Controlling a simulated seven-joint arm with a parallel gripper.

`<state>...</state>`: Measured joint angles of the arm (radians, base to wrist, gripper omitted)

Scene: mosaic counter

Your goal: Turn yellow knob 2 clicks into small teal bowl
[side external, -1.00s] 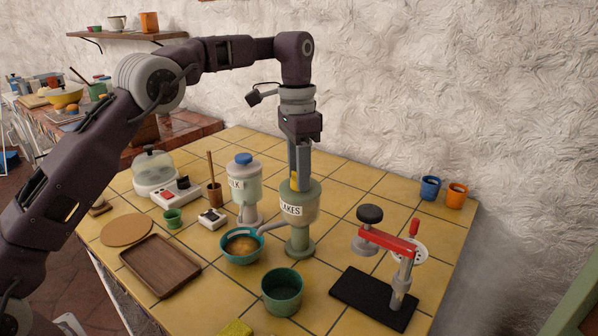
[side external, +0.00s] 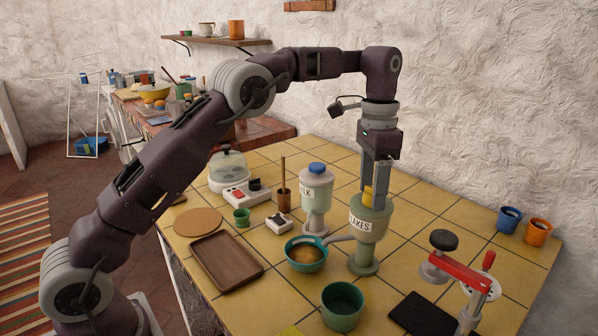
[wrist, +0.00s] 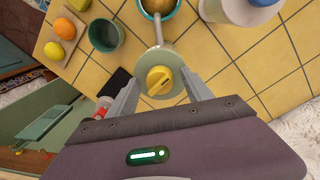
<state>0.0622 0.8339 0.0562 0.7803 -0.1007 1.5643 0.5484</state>
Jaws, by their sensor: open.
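The yellow knob (side external: 367,195) sits on top of the grey-green dispenser labelled as flakes (side external: 368,225). My gripper (side external: 376,200) points straight down over it. In the wrist view the knob (wrist: 159,80) lies between my open fingers (wrist: 160,84), with a visible gap on each side. The dispenser's grey spout (side external: 341,238) reaches over the small teal bowl (side external: 304,268). The bowl stands upright on the counter and holds brown contents. It also shows at the top edge of the wrist view (wrist: 143,10), under the spout's end.
A second dispenser with a blue cap (side external: 316,190) stands to the left. A larger green pot (side external: 342,310) is in front. A red-armed press (side external: 460,272) stands to the right.

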